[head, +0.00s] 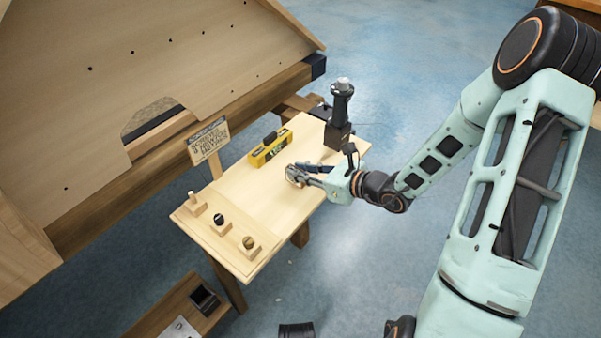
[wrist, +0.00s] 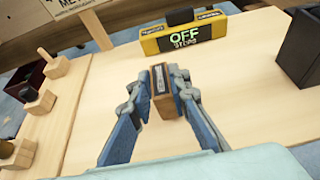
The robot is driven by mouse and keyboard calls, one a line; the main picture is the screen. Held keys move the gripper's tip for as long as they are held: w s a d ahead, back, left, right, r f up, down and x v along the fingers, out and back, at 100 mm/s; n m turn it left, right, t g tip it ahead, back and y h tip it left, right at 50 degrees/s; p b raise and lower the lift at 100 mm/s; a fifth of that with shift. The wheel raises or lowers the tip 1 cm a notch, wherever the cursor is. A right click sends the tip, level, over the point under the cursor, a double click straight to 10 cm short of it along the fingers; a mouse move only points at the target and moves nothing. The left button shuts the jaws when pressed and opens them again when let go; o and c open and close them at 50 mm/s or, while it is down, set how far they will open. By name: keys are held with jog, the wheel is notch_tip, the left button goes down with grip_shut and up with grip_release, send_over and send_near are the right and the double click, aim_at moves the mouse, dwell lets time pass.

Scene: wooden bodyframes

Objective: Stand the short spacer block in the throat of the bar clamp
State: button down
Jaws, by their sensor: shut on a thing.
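My gripper (head: 297,175) is low over the light wooden table, in front of the yellow device. In the wrist view my gripper (wrist: 155,86) is shut on a small wooden block (wrist: 159,92), with one finger on each side. The block stands upright between the fingers, brown with a pale marked label on its face. I take it as the short spacer block; in the head view the fingers hide it. Whether it touches the table I cannot tell. I cannot make out the bar clamp or its throat for certain in either view.
A yellow device (head: 270,148) with a green "OFF" display stands behind the gripper. A dark upright tool (head: 340,110) stands at the table's far right. Small blocks with pegs or knobs (head: 219,222) line the left end, near a sign (head: 208,142). The tabletop between is bare.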

jog(key=shift+r, duration=0.1)
jog(key=c, duration=1.8)
grip_release()
